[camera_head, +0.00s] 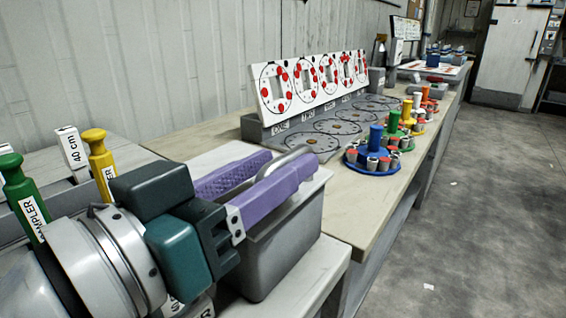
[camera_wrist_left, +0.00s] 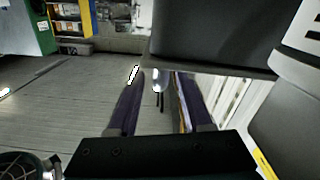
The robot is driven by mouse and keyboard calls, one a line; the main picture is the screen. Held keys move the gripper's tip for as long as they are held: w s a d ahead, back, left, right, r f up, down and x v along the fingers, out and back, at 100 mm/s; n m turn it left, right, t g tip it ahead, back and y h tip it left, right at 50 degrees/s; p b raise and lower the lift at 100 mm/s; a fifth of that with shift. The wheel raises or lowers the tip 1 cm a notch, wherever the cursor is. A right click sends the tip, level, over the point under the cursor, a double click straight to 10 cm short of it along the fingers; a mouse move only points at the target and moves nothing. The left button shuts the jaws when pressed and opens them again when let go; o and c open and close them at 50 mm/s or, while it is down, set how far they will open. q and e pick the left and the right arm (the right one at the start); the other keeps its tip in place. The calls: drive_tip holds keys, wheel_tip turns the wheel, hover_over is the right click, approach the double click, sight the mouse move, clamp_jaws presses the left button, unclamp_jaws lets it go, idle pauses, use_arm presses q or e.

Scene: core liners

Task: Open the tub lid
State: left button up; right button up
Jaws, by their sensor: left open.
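The grey tub (camera_head: 283,250) stands at the front end of the bench, in the lower middle of the head view. Its lighter lid (camera_head: 318,180) lies on top and looks closed; my gripper hides much of it. A curved metal handle (camera_head: 290,159) rises from the lid. My left gripper (camera_head: 280,166) has purple fingers spread open over the lid, with the handle seemingly between them. In the left wrist view, the handle (camera_wrist_left: 161,80) shows between the two open fingers (camera_wrist_left: 158,95). Contact cannot be told. My right gripper is not in view.
Green and yellow samplers (camera_head: 101,160) stand at the left, near my arm. Behind the tub are a white board with red dots (camera_head: 310,85), flat grey discs (camera_head: 318,143) and coloured round holders (camera_head: 373,160). Open floor (camera_head: 470,220) lies to the right.

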use_arm(q)
drive_tip(key=shift+w+d, duration=0.45)
drive_tip(key=shift+w, duration=0.15)
clamp_jaws()
idle(1.1)
